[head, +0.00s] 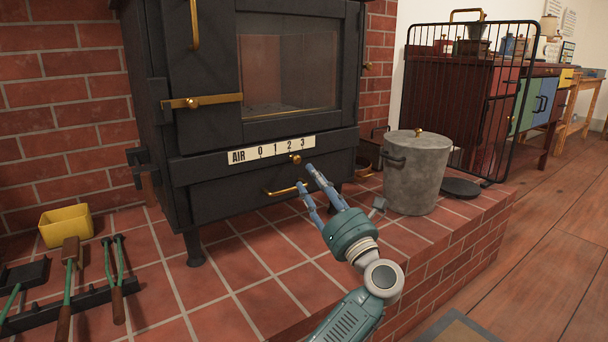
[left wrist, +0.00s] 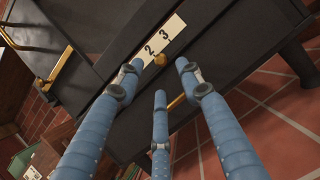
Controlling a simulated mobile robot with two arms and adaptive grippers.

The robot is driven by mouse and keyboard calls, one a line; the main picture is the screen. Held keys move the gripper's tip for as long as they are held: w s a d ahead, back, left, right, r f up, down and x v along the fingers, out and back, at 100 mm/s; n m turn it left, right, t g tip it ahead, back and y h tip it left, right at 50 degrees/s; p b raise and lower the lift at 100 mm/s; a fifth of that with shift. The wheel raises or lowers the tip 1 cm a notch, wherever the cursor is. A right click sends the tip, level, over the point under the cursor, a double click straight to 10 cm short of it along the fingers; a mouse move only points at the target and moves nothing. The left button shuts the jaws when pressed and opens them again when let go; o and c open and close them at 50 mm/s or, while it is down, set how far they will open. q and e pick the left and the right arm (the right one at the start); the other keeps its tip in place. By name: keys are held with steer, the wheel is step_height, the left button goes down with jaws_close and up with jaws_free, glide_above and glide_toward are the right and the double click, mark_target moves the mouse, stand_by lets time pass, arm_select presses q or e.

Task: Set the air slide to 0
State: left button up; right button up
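The air slide's brass knob (head: 296,159) sits below the white AIR scale (head: 271,150) on the front of the black stove, around the 2 to 3 marks. In the left wrist view the knob (left wrist: 160,59) shows just past the fingertips, below the 2 and 3 of the scale (left wrist: 162,40). My left gripper (head: 305,176) is in front of the stove, close to the knob and slightly below it. Its blue fingers (left wrist: 158,74) are spread apart with nothing between them. Whether a finger touches the knob cannot be told. My right gripper is not in view.
A brass drawer handle (head: 285,191) is just below the knob, close to the fingers. A grey lidded bucket (head: 416,172) stands right of my arm on the brick hearth. A yellow box (head: 66,225) and fire tools (head: 67,285) are at the left.

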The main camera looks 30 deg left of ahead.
mark_target(298, 160)
arm_select(q)
steer(key=b+x, duration=0.2)
steer(key=x, duration=0.3)
steer(key=shift+w+a, duration=0.15)
steer(key=shift+a, duration=0.15)
steer(key=shift+w+a+r, duration=0.2)
steer(key=shift+a+r, duration=0.05)
steer(key=shift+a, duration=0.1)
jaws_close()
